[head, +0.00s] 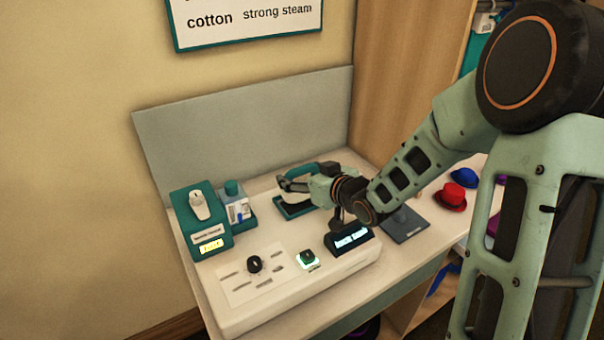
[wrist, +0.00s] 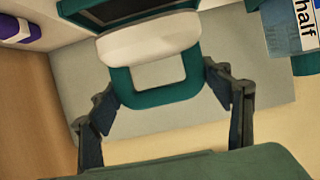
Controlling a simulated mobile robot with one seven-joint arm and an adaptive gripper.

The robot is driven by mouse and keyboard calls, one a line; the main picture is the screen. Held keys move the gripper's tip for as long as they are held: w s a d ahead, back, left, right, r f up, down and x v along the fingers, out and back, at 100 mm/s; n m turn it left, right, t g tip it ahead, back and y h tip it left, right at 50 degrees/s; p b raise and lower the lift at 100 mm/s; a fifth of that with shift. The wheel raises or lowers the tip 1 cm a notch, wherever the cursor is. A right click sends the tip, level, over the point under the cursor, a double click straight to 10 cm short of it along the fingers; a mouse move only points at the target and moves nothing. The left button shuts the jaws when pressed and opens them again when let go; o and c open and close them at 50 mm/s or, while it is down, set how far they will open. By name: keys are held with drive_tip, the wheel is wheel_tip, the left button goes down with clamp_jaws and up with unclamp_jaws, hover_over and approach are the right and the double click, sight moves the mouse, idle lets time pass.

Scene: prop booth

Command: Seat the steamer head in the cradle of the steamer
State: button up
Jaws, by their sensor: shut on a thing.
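The steamer head has a white body (wrist: 148,40) and a teal loop handle (wrist: 160,92) in the wrist view. My gripper (wrist: 167,95) is shut on the handle, one finger at each side. In the head view the handle (head: 298,170) shows at the end of my gripper (head: 305,183). A teal-rimmed cradle with a dark inside (wrist: 95,14) lies past the white body in the wrist view, partly covered by it. The cradle (head: 291,211) is below the head in the head view. I cannot tell whether the two touch.
A teal box (head: 203,229) with a white switch and a teal-capped bottle (head: 236,205) stand left. The front console (head: 290,282) carries a black knob (head: 255,264), a green-lit button (head: 308,258) and a display (head: 350,241). A dark pad (head: 405,223) and red hat (head: 453,196) are right.

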drive_tip(key=shift+f, duration=0.1)
idle(0.7)
drive_tip(key=shift+f+b, duration=0.65)
drive_tip(key=shift+b, duration=0.15)
drive_tip(key=shift+f+b, duration=0.25)
drive_tip(key=shift+b, duration=0.05)
drive_tip(key=shift+f+b, duration=0.35)
drive_tip(key=shift+f, duration=0.05)
idle(0.3)
drive_tip(key=o, duration=1.6)
drive_tip(key=shift+f, duration=0.15)
